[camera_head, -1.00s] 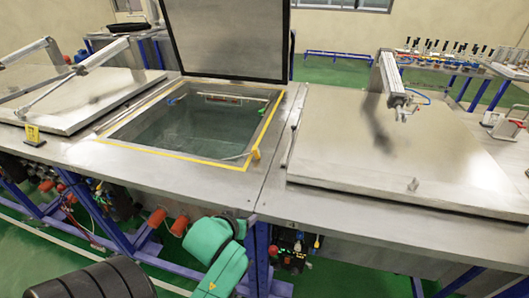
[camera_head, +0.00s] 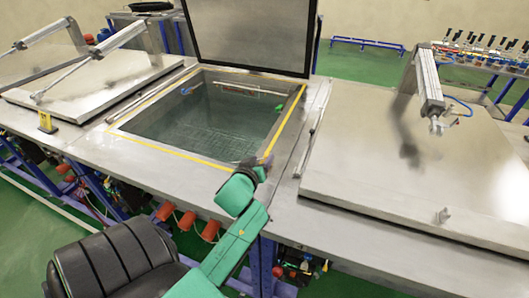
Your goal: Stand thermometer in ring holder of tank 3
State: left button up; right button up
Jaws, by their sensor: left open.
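The open tank (camera_head: 122,128) with a yellow-edged rim stands in the middle, its lid (camera_head: 250,38) raised behind it. A pale reddish strip (camera_head: 237,90) shows at the tank's far inner wall; I cannot tell whether it is the thermometer. My left gripper (camera_head: 259,166) is a small dark shape at the end of my green arm, over the tank's front right corner. Its jaws are too small to make out well, and nothing can be seen held in it. The arm hides that corner. No ring holder is clearly visible. My right gripper is out of view.
A closed lid (camera_head: 400,160) with a raised cylinder arm (camera_head: 428,85) lies to the right. Another closed lid (camera_head: 95,85) with its cylinder lies to the left. A small yellow marker (camera_head: 46,123) stands at the front left. The steel front ledge is mostly bare.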

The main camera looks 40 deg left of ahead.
aim_at(267, 153)
pick_arm(q)
jog(key=p+x, duration=0.1)
jog(key=x, duration=0.6)
jog(key=shift+w+a+f+p, duration=0.25)
jog(key=shift+a+f+p, duration=0.05)
jog(key=shift+p, duration=0.05)
jog(key=shift+w+f, duration=0.1)
jog(key=shift+f, duration=0.05)
grip_shut()
